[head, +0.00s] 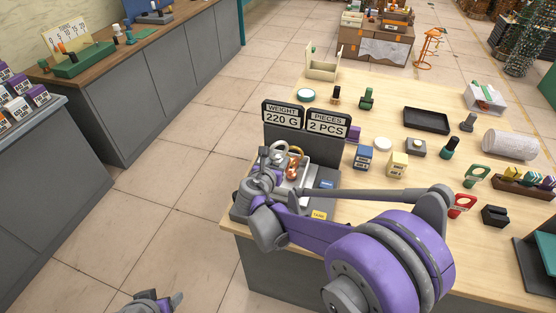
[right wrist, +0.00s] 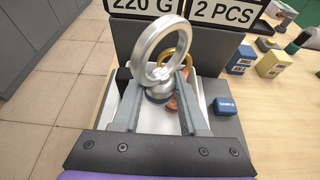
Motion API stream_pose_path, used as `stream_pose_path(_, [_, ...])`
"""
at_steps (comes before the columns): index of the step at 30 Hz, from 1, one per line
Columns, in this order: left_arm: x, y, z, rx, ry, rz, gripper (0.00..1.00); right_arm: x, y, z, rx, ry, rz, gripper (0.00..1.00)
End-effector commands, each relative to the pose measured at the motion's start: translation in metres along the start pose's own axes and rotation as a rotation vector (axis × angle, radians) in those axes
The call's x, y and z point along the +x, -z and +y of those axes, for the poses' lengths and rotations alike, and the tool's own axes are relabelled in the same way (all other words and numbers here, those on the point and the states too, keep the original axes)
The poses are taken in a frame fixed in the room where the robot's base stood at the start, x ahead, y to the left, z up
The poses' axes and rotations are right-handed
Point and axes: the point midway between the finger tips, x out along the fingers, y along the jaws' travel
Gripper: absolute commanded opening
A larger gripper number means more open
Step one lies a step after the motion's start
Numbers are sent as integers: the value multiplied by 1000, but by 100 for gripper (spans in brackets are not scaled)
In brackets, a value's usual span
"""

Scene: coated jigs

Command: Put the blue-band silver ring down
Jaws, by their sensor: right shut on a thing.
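The silver ring (right wrist: 139,56) stands upright in the right wrist view, a dark bluish band at its foot between my fingers. My right gripper (right wrist: 160,90) is shut on it, above the white tray (head: 329,171) of the weighing scale. The ring also shows small in the head view (head: 281,145). A gold ring (right wrist: 188,61) and a copper-coloured piece (right wrist: 172,103) are behind it, partly hidden. Whether the silver ring's foot touches the tray cannot be told. My left gripper (head: 160,303) is at the head view's bottom edge, away from the table, its jaws unclear.
The scale displays (head: 304,120) read 220 G and 2 PCS. A blue block (head: 364,157), a yellow block (head: 397,163) and a white disc (head: 383,144) stand right of the scale. A black tray (head: 426,120) lies farther back. Bare table shows between the scattered items.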

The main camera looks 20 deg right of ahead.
Motion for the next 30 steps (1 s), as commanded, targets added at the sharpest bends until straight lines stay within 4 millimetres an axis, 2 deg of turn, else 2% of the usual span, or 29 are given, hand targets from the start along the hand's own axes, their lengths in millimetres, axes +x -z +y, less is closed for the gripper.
stream_pose_path(10, [5,-6,0,0,0,-5,67,3,7,0,1,0,0,0])
stream_pose_path(11, [5,-6,0,0,0,-5,67,3,7,0,1,0,1,48])
stream_pose_path(15, [5,-6,0,0,0,-5,67,3,7,0,2,0,1,73])
stream_pose_path(23, [5,-6,0,0,0,-5,67,3,7,-1,3,1,3,73])
stream_pose_path(26, [0,0,0,0,0,0,67,1,1,0,4,1,1,73])
stream_pose_path(28, [-7,8,0,0,0,8,67,-3,-9,0,5,0,-1,73])
stream_pose_path(30, [-3,4,0,0,0,3,67,-16,-5,1,1,-3,2,73])
